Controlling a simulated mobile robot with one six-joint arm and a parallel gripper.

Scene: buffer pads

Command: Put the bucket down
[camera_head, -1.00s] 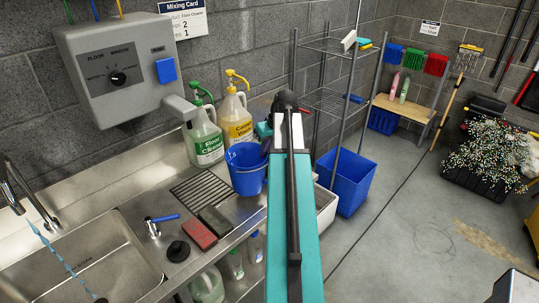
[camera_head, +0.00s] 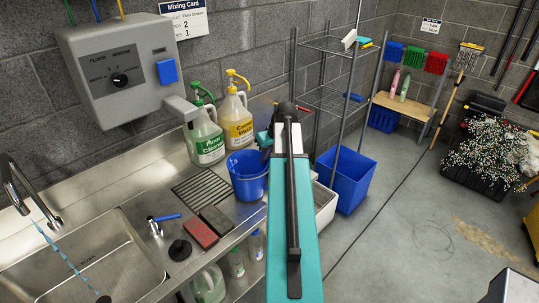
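The small blue bucket (camera_head: 247,177) is upright at the right end of the steel counter, just right of the ribbed drain. I cannot tell whether its base touches the counter. My gripper (camera_head: 266,139) is at the bucket's right rear side, at about rim height or a little above. My teal arm hides most of the gripper and the bucket's right edge. The fingertips are not clearly visible, but the bucket has moved down together with the gripper, so it appears held.
A green-labelled jug (camera_head: 205,140) and a yellow-labelled jug (camera_head: 236,120) stand close behind the bucket. A red sponge block (camera_head: 201,233) and a dark block (camera_head: 215,219) lie in front. The sink (camera_head: 85,262) is at left. A larger blue bin (camera_head: 346,180) stands at right.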

